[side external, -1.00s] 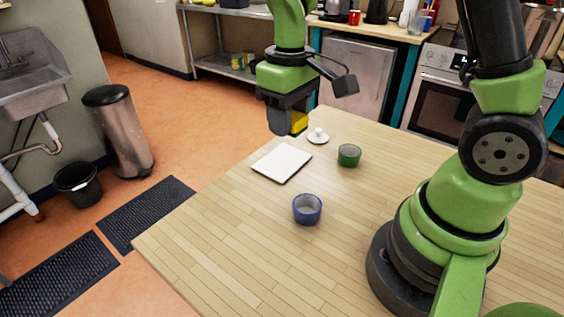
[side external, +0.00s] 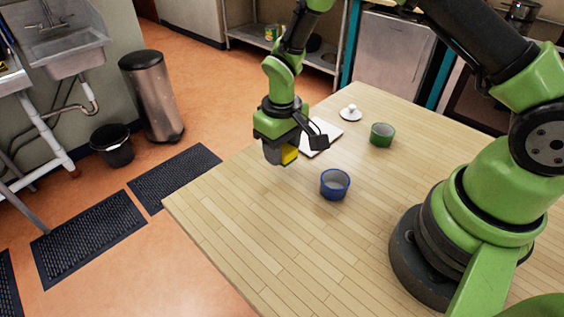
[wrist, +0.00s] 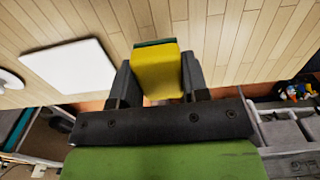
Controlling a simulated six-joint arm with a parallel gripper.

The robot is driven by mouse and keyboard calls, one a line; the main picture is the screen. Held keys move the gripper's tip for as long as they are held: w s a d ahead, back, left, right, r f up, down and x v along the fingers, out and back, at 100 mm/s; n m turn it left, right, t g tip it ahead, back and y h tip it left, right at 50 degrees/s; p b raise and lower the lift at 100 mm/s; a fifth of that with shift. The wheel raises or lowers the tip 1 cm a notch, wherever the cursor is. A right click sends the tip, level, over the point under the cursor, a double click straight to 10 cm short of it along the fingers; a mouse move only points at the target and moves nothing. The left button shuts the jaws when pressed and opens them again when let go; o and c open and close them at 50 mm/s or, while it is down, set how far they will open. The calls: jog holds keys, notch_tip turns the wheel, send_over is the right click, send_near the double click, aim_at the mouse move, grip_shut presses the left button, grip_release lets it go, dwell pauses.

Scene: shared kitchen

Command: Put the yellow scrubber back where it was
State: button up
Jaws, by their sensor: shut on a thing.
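The yellow scrubber (side external: 290,156) is held in my gripper (side external: 284,158), in the air near the table's left edge in the side view. In the wrist view the scrubber (wrist: 158,75) fills the space between the two dark fingers of my gripper (wrist: 158,82), and a dark green layer shows along its far edge. A white flat board (side external: 323,135) lies on the table behind my gripper, partly hidden by it. The board (wrist: 68,66) is to the left of the scrubber in the wrist view.
The table's near left part is clear.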

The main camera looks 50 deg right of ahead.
aim_at(282, 172)
jog(key=shift+f, duration=2)
jog(key=shift+f, duration=0.15)
jog(key=o, duration=1)
